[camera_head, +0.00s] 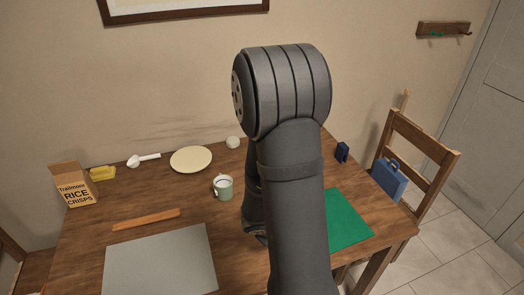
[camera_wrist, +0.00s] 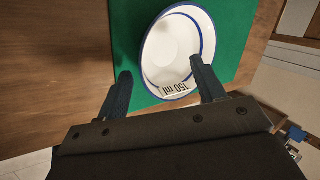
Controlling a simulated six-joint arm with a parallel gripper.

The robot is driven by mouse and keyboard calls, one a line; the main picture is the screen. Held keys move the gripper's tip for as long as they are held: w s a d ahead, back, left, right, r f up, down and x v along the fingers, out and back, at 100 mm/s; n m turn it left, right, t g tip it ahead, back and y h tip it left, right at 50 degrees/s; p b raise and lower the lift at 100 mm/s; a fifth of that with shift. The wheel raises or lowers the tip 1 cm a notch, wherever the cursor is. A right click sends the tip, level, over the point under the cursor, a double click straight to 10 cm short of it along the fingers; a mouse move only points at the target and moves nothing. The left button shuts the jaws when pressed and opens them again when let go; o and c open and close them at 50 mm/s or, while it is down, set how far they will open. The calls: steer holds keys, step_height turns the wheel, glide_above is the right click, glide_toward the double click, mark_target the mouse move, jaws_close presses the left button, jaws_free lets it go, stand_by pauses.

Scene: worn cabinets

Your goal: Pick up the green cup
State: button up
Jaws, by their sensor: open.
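The green cup (camera_head: 223,188) stands upright on the wooden table in the head view, left of my arm. It is pale green with a light inside, and its handle shows on the left. I do not make it out in the wrist view. My gripper (camera_wrist: 160,68) is open in the wrist view, with its fingers apart near the lower rim of a white, blue-rimmed vessel (camera_wrist: 172,45) marked "150 ml". I cannot tell whether they touch it. My arm hides that vessel and my gripper's fingers in the head view.
The white vessel is over a green mat (camera_head: 346,222). A chair (camera_head: 425,165) stands right.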

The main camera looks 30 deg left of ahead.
steer(key=w+a+r+m, duration=0.1)
steer(key=w+a+m, duration=0.1)
steer(key=w, duration=0.1)
steer(key=w+a+m, duration=0.2)
steer(key=a, duration=0.1)
steer(key=w+a+r+m+h, duration=0.1)
steer(key=w+a+m, duration=0.1)
steer(key=w+m, duration=0.1)
steer(key=shift+w+a+r, duration=0.3)
steer(key=w+a+r+m+g, duration=0.1)
steer(key=w+a+r+m, duration=0.2)
steer(key=w+a+m, duration=0.35)
step_height(320, 180, up, 8)
steer(key=m+g+y, duration=0.3)
steer(key=m+g, duration=0.2)
steer(key=m, duration=0.7)
glide_above(220, 174)
steer(key=shift+n, duration=0.25)
steer(key=f, duration=1.2)
steer(key=shift+w+d+f, duration=0.1)
steer(key=shift+w+d, duration=0.05)
steer(key=shift+d, duration=0.05)
steer(key=f, duration=0.5)
steer(key=shift+a+f, duration=0.1)
steer(key=shift+a, duration=0.15)
steer(key=c, duration=1.3)
